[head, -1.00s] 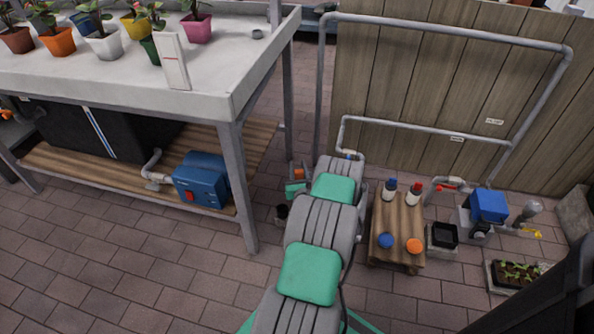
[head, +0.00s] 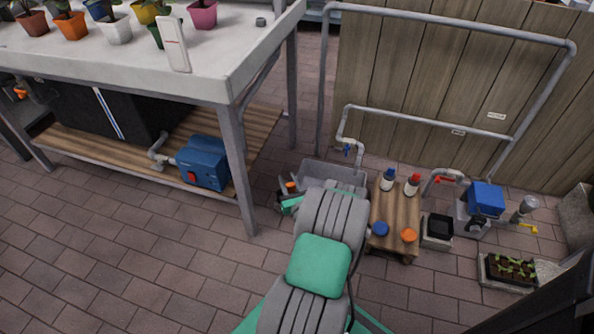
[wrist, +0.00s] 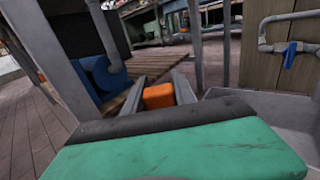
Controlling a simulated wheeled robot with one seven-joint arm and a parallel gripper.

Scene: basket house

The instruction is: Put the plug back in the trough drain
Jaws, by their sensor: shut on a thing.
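My gripper (wrist: 160,88) is shut on an orange block-like piece (wrist: 158,96), which looks like the plug. The orange piece also shows small in the head view (head: 291,186), left of my arm. A grey trough (head: 330,172) stands on the paving below the wall pipe, partly covered by my arm. My gripper is at or just beside the trough's left end; its exact height over the rim is unclear. In the wrist view the trough's pale wall (wrist: 285,112) shows at the right. The drain is hidden.
A tap pipe with a blue handle (head: 347,150) comes down behind the trough. The potting table's leg (head: 238,170) stands close on the left. Bare paving lies in front.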

